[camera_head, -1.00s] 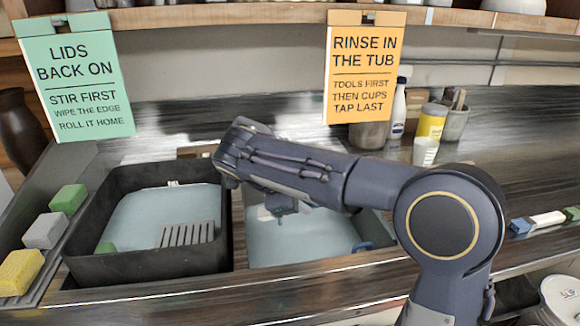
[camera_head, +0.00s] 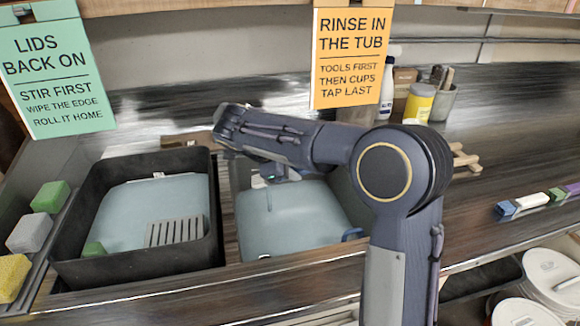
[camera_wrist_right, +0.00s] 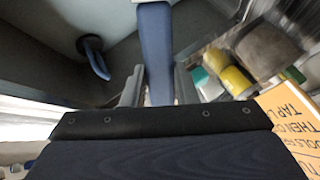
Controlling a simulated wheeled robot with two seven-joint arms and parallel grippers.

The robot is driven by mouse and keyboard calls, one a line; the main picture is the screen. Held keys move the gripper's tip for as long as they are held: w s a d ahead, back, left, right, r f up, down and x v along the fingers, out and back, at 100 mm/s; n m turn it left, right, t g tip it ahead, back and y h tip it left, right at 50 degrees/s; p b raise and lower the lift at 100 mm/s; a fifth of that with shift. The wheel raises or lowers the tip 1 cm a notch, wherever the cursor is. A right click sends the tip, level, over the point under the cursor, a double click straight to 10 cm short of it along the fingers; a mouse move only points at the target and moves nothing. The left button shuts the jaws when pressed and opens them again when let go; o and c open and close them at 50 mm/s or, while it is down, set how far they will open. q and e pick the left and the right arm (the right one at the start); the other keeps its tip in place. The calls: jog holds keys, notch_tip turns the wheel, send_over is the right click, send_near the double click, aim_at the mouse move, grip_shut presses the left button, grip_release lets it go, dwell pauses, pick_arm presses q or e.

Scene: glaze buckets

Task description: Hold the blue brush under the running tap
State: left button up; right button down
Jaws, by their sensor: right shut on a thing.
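My right arm reaches over the right-hand basin (camera_head: 300,225) in the head view, and its wrist hides most of the gripper. In the right wrist view my right gripper (camera_wrist_right: 157,88) is shut on the blue brush (camera_wrist_right: 156,48), a long blue bar with a pale band at the picture's top edge. The tap itself cannot be made out. My left gripper is out of view.
A dark tub (camera_head: 135,262) with a slatted grey piece stands left of the basin. A curved blue piece (camera_head: 352,234) sits at the basin's right side. Sponges (camera_head: 30,232) line the left edge. Bottles and a yellow can (camera_head: 418,103) stand behind right.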

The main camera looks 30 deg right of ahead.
jog(key=w+d+f+p, duration=0.1)
jog(key=w+d+p, duration=0.1)
jog(key=w+d, duration=0.3)
jog(key=shift+w+f, duration=0.3)
jog(key=shift+w, duration=0.3)
dwell(0.5)
jog(key=shift+s+d+b, duration=0.35)
jog(key=shift+d+b, duration=0.1)
jog(key=shift+b, duration=0.3)
